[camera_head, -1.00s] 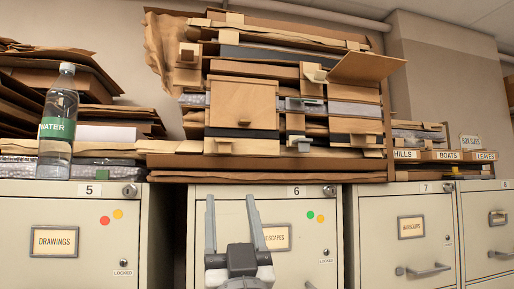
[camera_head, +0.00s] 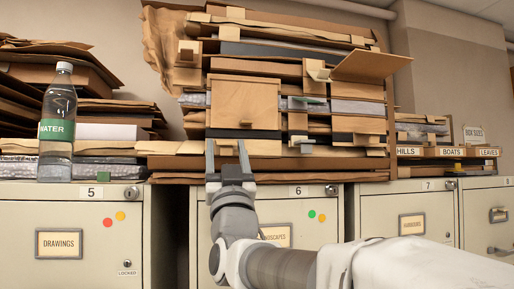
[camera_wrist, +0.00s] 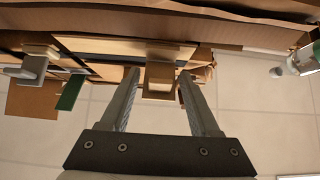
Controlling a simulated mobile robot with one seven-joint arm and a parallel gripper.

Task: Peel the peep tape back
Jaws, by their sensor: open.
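A square tan panel (camera_head: 244,103) sits in the middle of the stacked folders and boards above cabinet 6, with a small tab (camera_head: 246,123) at its lower edge. I cannot tell for sure which piece is the peep tape. My gripper (camera_head: 227,150) is raised just below the panel, in front of the stack's lower layers, fingers pointing up. In the wrist view, which looks upside down, my gripper (camera_wrist: 158,78) is open. A tan block-like tab (camera_wrist: 159,82) shows between its fingertips, with no clear contact.
A water bottle (camera_head: 57,125) stands at the left on the cabinets. A tan flap (camera_head: 370,67) sticks out at the stack's upper right. Other small tabs (camera_head: 303,144) jut from the stack. Filing cabinets (camera_head: 290,235) stand below, with labelled boxes (camera_head: 447,153) at the right.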

